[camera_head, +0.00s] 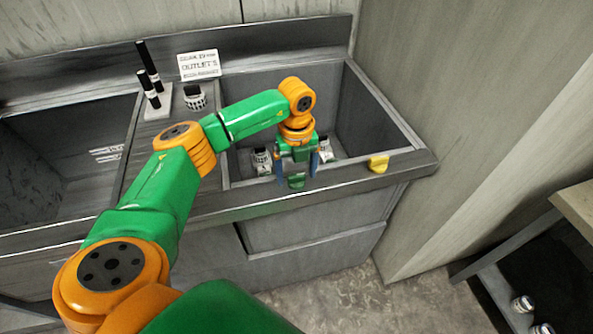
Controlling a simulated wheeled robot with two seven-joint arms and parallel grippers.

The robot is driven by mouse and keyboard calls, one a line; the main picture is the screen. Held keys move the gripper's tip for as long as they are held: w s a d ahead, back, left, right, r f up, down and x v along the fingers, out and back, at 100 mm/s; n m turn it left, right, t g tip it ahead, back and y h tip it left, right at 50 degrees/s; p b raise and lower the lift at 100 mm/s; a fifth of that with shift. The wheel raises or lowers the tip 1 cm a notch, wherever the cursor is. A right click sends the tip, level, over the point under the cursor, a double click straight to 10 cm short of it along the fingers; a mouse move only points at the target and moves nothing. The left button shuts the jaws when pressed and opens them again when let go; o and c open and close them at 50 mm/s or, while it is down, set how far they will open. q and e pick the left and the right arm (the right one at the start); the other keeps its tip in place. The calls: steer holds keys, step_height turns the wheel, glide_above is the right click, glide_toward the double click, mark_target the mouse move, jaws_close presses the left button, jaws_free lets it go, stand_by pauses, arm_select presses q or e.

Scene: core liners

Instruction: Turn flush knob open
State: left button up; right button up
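A small green knob (296,182) sits on the front rim of the right-hand basin. A yellow knob (378,164) sits farther right on the same rim. No label shows which is the flush knob. My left gripper (297,177) points down over the front rim, its two dark fingers apart, one on each side of the green knob. A gap seems to remain between the fingers and the knob; contact is hard to tell. My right gripper is out of view.
The metal basin (360,112) holds jars (262,161) and (325,149) behind the gripper. Two black rods (149,75), another jar (194,96) and an "OUTLETS" sign (199,65) stand at the back. A wall rises at right; a table (577,206) stands lower right.

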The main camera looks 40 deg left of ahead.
mark_target(296, 174)
arm_select(q)
step_height(296, 174, up, 6)
steer(key=shift+r+b, duration=0.2)
steer(key=shift+b, duration=0.7)
steer(key=shift+r, duration=0.4)
